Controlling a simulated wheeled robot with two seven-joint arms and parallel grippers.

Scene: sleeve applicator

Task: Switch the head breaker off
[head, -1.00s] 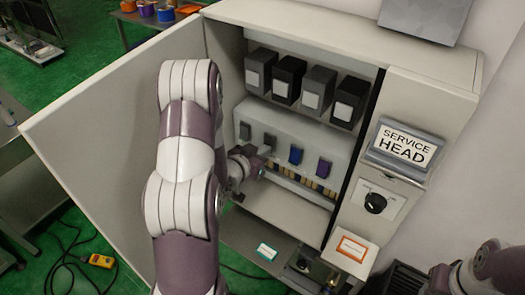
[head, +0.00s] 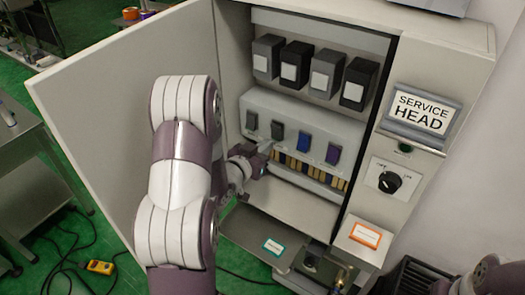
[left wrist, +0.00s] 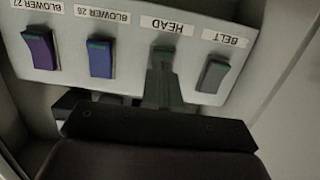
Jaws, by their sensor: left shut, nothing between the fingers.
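The head breaker (head: 277,130) is a dark grey rocker, second from the left in a row inside the open cabinet. In the left wrist view the HEAD label (left wrist: 173,26) appears upside down over this breaker (left wrist: 163,54), which has a green mark at its label end. My left gripper (head: 268,146) is shut and empty, just below the breaker in the head view. In the left wrist view its narrow fingers (left wrist: 160,86) overlap the breaker's far end from the label. I cannot tell whether they touch. My right gripper is not seen; only part of that arm shows at lower right.
The grey belt breaker (head: 252,120) is to the left; the blue (head: 304,141) and purple (head: 333,154) blower breakers are to the right. Dark blocks (head: 296,65) sit above. The open cabinet door (head: 100,90) stands left. A rotary knob (head: 389,182) sits below the SERVICE HEAD sign (head: 423,108).

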